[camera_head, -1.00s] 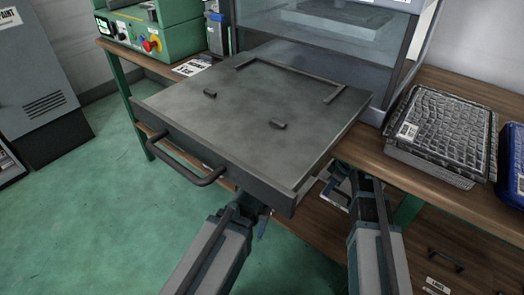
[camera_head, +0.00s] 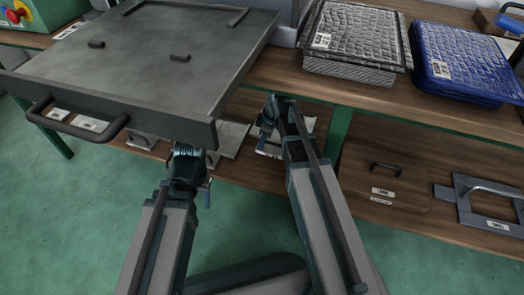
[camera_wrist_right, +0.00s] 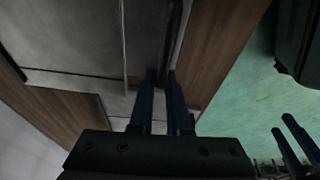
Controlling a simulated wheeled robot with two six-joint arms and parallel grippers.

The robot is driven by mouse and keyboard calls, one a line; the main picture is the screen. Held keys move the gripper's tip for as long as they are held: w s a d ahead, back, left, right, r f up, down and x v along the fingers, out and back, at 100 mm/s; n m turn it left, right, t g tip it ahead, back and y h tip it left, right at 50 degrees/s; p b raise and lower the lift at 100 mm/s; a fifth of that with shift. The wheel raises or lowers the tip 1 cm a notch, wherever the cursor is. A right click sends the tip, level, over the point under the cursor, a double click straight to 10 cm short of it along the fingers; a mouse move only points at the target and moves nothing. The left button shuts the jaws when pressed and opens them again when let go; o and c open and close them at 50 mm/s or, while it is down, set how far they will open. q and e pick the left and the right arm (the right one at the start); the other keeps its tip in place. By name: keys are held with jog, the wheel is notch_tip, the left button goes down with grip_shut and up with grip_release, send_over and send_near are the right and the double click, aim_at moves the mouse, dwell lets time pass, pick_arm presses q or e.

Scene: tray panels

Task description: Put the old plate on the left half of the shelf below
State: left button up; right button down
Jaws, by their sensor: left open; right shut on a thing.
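My right gripper (camera_head: 272,112) is below the table edge, to the right of the pulled-out grey drawer. It is shut on a thin grey plate (camera_head: 286,138), partly hidden by the gripper; I take it as the old plate. In the right wrist view the fingers (camera_wrist_right: 161,78) close on a dark edge beside a grey surface. My left gripper (camera_head: 188,155) is at the drawer's front right corner, its fingertips mostly hidden; open fingers of it appear in the right wrist view (camera_wrist_right: 292,142). The lower wooden shelf (camera_head: 328,150) runs under the table.
The grey drawer (camera_head: 130,60) with its handle (camera_head: 75,125) overhangs the left part of the shelf.

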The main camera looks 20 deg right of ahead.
jog(key=shift+s+d+b+x, duration=0.15)
jog(key=shift+d+b+x, duration=0.05)
jog(key=shift+b+x, duration=0.75)
jog(key=shift+s+d+b+x, duration=0.1)
jog(key=shift+d+b+x, duration=0.05)
jog(key=shift+b+x, duration=0.8)
jog(key=c, duration=0.9)
grip_release()
jog(key=shift+r, duration=0.1)
jog(key=p+v, duration=0.7)
jog(key=shift+s+r+p, duration=0.1)
jog(key=shift+r+p, duration=0.15)
jog(key=shift+p, duration=0.1)
jog(key=s+a+m+h, duration=0.1)
jog(key=s+a+m, duration=0.1)
jog(key=s+a, duration=0.2)
jog(key=s+a+m+g+h, duration=0.1)
jog(key=s+a+m, duration=0.2)
jog(key=s+a, duration=0.2)
jog(key=s+a+m+h, duration=0.1)
jog(key=s+a+m, duration=0.1)
jog(key=s+a, duration=0.2)
jog(key=shift+s+a+f+m+g+h, duration=0.1)
jog(key=shift+s+f+m+g+h, duration=0.1)
jog(key=shift+s, duration=0.45)
jog(key=shift+s+a+f+m+g+h, duration=0.1)
jog(key=shift+s+g, duration=0.1)
jog(key=shift+s, duration=0.45)
